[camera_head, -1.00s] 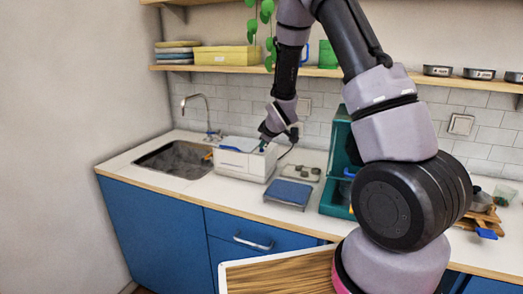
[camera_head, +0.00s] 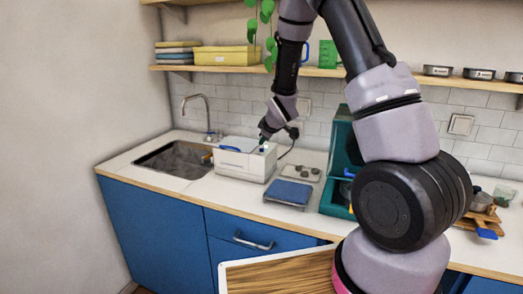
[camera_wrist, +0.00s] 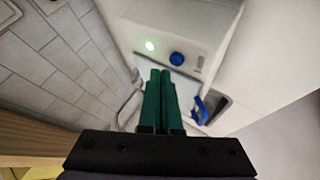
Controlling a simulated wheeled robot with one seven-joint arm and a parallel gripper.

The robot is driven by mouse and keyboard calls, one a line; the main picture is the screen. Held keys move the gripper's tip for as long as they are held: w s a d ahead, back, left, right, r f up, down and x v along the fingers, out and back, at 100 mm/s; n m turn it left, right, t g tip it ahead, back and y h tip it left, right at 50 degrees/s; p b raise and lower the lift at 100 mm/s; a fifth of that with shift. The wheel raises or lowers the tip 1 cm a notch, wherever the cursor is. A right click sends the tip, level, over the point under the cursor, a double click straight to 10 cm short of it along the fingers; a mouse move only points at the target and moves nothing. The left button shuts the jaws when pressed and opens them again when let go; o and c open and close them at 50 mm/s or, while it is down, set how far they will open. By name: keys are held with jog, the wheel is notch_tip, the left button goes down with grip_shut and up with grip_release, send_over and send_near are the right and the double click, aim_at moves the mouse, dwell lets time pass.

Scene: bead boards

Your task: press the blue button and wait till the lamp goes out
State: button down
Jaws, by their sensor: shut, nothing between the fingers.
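A white boxy machine (camera_head: 243,164) stands on the counter beside the sink. The fingertips are just below the button and lamp in that view and appear apart from both. In the head view, my gripper (camera_head: 262,140) is over the right end of the machine; the button cannot be made out there.
A blue handle (camera_wrist: 201,109) shows right of my fingers in the wrist view. A blue-topped scale (camera_head: 289,193) and a grey tray with dark round pieces (camera_head: 301,173) lie right of the machine. The sink (camera_head: 175,160) is to its left; a shelf (camera_head: 225,69) runs above.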

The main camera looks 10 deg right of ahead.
jog(key=shift+r, duration=0.1)
jog(key=shift+r, duration=2.4)
notch_tip(320, 180, up, 10)
jog(key=m, duration=0.4)
send_over(264, 153)
jog(key=s+d, duration=0.4)
jog(key=s, duration=0.2)
jog(key=s+d+r+m+g, duration=0.1)
jog(key=s+d+r+m, duration=0.1)
jog(key=s+r+m, duration=0.6)
jog(key=s+r, duration=0.1)
jog(key=s, duration=0.8)
jog(key=s+r+m+g, duration=0.1)
jog(key=s+r+m, duration=0.1)
jog(key=s, duration=0.9)
jog(key=shift+s+a+r+m+y, duration=0.25)
jog(key=shift+a+r+m+y, duration=0.15)
jog(key=shift+r, duration=0.25)
